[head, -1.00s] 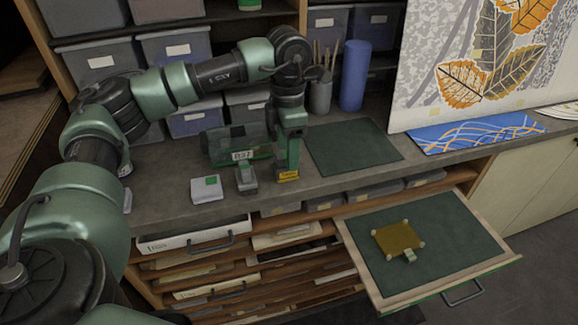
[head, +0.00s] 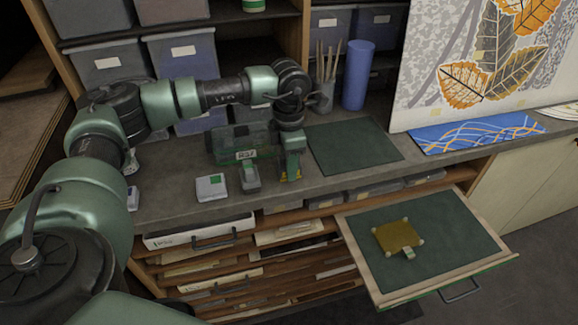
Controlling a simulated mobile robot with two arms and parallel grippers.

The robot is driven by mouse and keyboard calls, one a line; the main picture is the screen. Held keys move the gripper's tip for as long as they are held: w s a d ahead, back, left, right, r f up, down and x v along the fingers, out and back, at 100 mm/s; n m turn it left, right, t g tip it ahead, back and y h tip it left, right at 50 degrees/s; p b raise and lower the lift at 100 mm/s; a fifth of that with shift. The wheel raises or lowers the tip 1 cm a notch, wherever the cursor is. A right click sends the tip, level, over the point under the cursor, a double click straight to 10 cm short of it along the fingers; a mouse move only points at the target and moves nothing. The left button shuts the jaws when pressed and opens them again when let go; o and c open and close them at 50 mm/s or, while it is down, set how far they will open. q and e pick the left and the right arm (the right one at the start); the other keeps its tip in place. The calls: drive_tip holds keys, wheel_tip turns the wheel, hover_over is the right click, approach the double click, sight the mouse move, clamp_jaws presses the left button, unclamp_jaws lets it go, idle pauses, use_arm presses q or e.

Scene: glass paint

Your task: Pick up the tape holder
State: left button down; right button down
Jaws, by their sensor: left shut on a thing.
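My left gripper (head: 291,172) points straight down at the counter's front part, left of the dark green mat. Its fingers, with yellow at the tips, are shut around a small greenish thing on the counter. This appears to be the tape holder, but the fingers and wrist hide most of it, so its shape is unclear. No gap shows between the fingertips and the counter. A grey device with a green top (head: 250,178) stands just left of the gripper, apart from it. My right gripper is out of view.
A white box with a green patch (head: 211,187) and a dark see-through green case (head: 232,145) lie to the left. A green mat (head: 352,146), blue cylinder (head: 357,75) and brush pot (head: 324,97) are right and behind. An open drawer (head: 350,240) holds a yellow plate (head: 397,236).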

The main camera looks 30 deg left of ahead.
use_arm(q)
drive_tip(key=shift+r, duration=0.5)
wheel_tip(320, 180, up, 9)
drive_tip(key=b, duration=0.3)
drive_tip(key=shift+w+r, duration=0.1)
drive_tip(key=shift+r, duration=0.1)
wheel_tip(320, 180, up, 10)
drive_tip(key=shift+f, duration=0.15)
drive_tip(key=c, duration=1.8)
unclamp_jaws()
drive_tip(key=c, duration=0.4)
